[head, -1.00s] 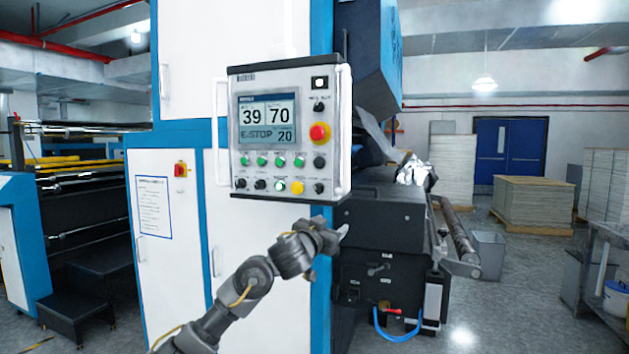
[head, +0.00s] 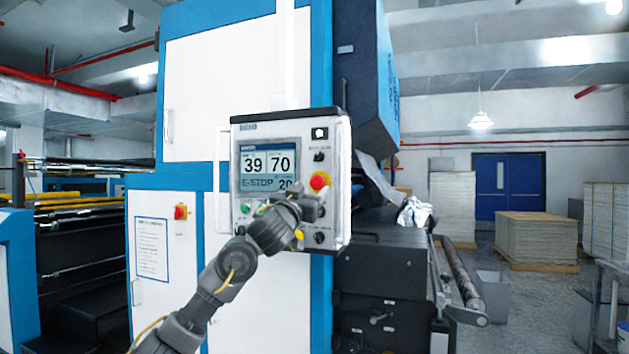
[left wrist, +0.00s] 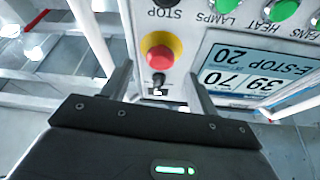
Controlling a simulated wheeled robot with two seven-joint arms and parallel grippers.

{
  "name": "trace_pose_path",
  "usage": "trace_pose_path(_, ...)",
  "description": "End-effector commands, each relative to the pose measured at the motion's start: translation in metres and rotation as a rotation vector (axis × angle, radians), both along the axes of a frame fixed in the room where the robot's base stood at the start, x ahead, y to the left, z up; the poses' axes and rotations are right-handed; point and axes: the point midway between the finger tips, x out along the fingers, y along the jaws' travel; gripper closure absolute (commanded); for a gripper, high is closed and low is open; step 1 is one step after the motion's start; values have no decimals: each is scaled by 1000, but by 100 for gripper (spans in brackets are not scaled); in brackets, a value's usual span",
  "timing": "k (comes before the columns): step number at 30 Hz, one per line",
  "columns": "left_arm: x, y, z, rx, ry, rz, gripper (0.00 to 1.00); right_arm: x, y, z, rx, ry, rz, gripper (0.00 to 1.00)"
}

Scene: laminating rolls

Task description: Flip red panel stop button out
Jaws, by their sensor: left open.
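The red panel stop button (head: 319,182) is a round red knob on a yellow collar, at the right of the control panel (head: 334,140). In the left wrist view the stop button (left wrist: 160,57) shows upside down, between and beyond my open fingers. The panel's screen (head: 266,171) reads 39, 70 and E-STOP 20. My left gripper (head: 312,207) is in front of the panel, just below the stop button in the head view. In the left wrist view my left gripper (left wrist: 160,85) is open and empty, apart from the button. My right gripper is not in view.
A black selector knob (head: 319,156) sits above the stop button. My arm hides several lower buttons. A handle bar (head: 221,180) runs along the panel's left side. A second red and yellow switch (head: 180,212) is on the white cabinet. Dark machinery (head: 380,260) stands right of the panel.

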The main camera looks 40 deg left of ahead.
Motion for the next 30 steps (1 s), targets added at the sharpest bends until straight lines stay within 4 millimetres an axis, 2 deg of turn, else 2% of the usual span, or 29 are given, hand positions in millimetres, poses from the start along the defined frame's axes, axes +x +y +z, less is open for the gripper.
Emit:
trace_pose_path(1,8,3,8,-2,0,1,41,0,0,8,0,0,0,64)
trace_pose_path(9,35,10,16,1,0,1,41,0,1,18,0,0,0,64)
trace_pose_path(20,38,10,16,2,-2,0,42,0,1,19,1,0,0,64)
trace_pose_path(30,38,11,16,1,-1,1,86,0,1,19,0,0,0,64)
